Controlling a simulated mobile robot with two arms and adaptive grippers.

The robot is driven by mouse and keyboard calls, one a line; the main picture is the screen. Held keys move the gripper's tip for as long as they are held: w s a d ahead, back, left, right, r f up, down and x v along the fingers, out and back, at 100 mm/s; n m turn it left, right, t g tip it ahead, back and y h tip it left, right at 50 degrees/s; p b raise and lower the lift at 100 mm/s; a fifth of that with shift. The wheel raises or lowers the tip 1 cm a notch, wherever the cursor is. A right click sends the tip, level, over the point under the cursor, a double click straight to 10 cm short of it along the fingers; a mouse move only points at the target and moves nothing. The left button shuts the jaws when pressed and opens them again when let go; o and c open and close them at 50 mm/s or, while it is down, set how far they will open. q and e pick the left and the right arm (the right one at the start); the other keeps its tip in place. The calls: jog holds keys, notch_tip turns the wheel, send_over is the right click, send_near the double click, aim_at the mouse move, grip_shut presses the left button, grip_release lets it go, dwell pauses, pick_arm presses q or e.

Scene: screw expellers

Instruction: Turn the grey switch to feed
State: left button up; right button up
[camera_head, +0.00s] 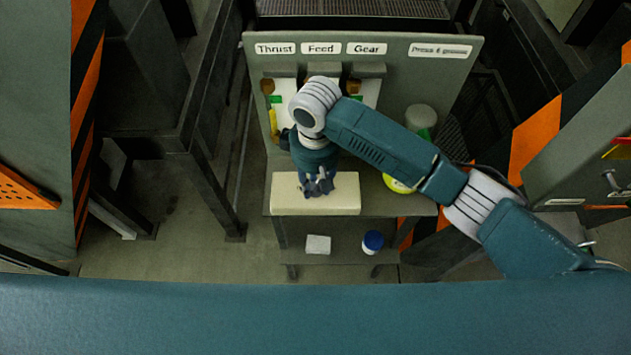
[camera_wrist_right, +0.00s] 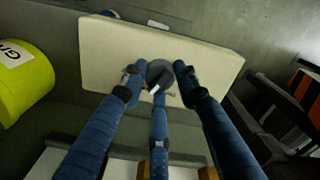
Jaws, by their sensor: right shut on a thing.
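The grey switch (camera_wrist_right: 172,76) is a round dark grey knob on top of a cream box (camera_wrist_right: 110,60). In the head view the cream box (camera_head: 290,203) sits at the front of the cart shelf, and my right gripper (camera_head: 318,187) reaches down onto its top. In the wrist view my right gripper (camera_wrist_right: 158,82) has its blue fingers closed around the knob, one on each side and one in front. A pale pointer mark shows on the knob. Its lettering is mostly hidden, so its setting cannot be read. My left gripper is not in view.
A panel (camera_head: 390,55) behind bears the signs Thrust, Feed (camera_head: 321,48) and Gear. A yellow-green container (camera_wrist_right: 22,75) stands beside the box. A blue-and-white jar (camera_head: 372,242) and a pale block (camera_head: 318,244) lie on the lower shelf. Open floor shows at left.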

aim_at(316, 184)
jog(key=shift+r, duration=0.1)
jog(key=o, duration=1.2)
jog(key=shift+c, duration=0.2)
notch_tip(316, 184, up, 12)
